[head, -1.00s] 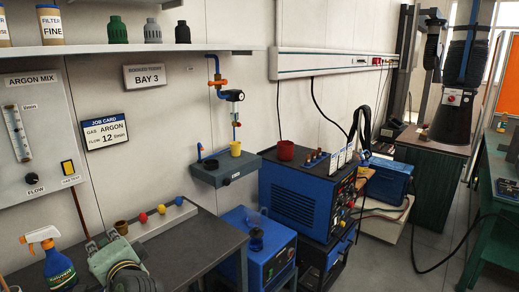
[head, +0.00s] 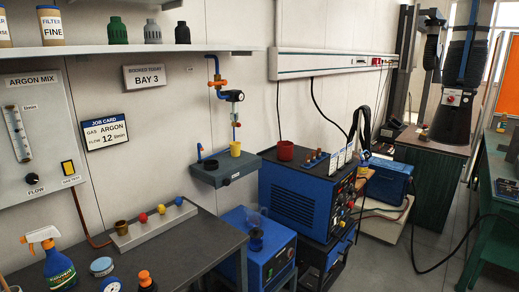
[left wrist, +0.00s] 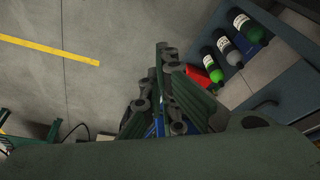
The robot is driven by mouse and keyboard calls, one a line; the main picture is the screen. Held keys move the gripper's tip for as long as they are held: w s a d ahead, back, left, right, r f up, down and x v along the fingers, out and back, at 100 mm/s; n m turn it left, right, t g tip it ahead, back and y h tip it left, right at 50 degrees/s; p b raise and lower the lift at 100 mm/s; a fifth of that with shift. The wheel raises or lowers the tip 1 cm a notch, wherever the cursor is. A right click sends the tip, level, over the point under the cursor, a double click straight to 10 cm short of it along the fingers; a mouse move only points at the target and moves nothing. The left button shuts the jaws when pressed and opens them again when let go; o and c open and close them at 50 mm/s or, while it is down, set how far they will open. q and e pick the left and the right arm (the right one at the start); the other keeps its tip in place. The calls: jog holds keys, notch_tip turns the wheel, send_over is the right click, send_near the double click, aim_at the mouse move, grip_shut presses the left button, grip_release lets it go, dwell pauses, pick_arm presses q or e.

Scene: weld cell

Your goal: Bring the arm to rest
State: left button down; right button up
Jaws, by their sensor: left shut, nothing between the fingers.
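My left gripper (left wrist: 168,100) shows in the left wrist view, its green and dark fingers drawn together with nothing seen between them. It is above the grey concrete floor (left wrist: 110,90), apart from the things around it. In the head view neither of my grippers shows.
In the left wrist view, several bottles (left wrist: 228,46) and a red item (left wrist: 213,73) are to the right. A yellow line (left wrist: 50,50) marks the floor. In the head view, a spray bottle (head: 58,266) and a blue-lidded tin (head: 101,266) stand on the grey bench (head: 190,245).

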pick_arm(q)
notch_tip(320, 180, down, 28)
jog(key=s+r+g, duration=0.1)
jog(key=s, duration=0.1)
jog(key=s+a+f+g, duration=0.1)
jog(key=s+a+f, duration=0.2)
jog(key=s+f, duration=1.2)
jog(key=shift+s, duration=0.65)
